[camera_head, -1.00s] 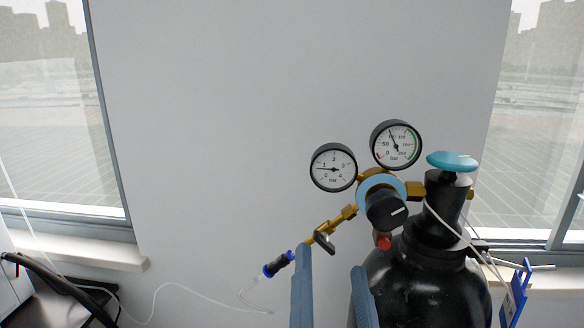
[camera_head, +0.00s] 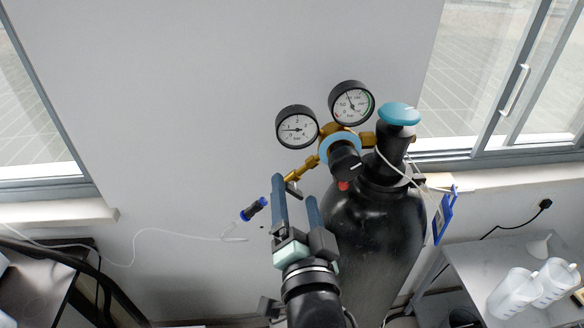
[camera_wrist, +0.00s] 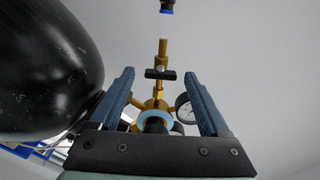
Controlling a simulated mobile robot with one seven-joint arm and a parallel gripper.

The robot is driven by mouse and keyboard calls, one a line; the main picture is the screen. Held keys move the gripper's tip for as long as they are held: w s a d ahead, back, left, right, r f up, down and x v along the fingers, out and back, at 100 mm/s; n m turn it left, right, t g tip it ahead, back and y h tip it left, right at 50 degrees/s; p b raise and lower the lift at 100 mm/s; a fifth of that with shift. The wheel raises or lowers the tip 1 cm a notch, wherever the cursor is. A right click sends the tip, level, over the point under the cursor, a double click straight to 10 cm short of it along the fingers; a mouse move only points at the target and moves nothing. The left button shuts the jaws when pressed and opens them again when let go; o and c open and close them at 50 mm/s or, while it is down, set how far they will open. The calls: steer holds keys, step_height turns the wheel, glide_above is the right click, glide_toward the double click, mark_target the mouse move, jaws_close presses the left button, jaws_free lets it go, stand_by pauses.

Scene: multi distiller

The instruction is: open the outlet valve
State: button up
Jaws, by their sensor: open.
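The outlet valve is a small black lever handle (camera_head: 292,188) on the brass outlet pipe (camera_head: 301,168), left of the regulator. In the wrist view the black handle (camera_wrist: 160,74) lies crosswise on the brass pipe, in the gap between my fingertips. My gripper (camera_head: 295,187) is open, with one blue finger on each side of the handle in the picture. In the wrist view my gripper (camera_wrist: 159,74) holds nothing, and I cannot tell its distance from the handle. The regulator has a black knob (camera_head: 346,166) and two round gauges (camera_head: 297,128).
A black gas cylinder (camera_head: 375,235) with a teal top handwheel (camera_head: 398,114) stands right of my gripper; it fills the left of the wrist view (camera_wrist: 45,65). A blue-ended black hose connector (camera_head: 254,208) is at the left. White jugs (camera_head: 515,292) stand on a table at the right.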

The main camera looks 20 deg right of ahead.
mark_target(293, 186)
steer(key=shift+p+x, duration=0.55)
steer(key=shift+x, duration=2.1)
jaws_close()
steer(key=shift+n, duration=0.4)
steer(key=shift+a+r+n+b, duration=0.1)
steer(key=shift+n+b, duration=0.7)
steer(key=shift+n, duration=1.8)
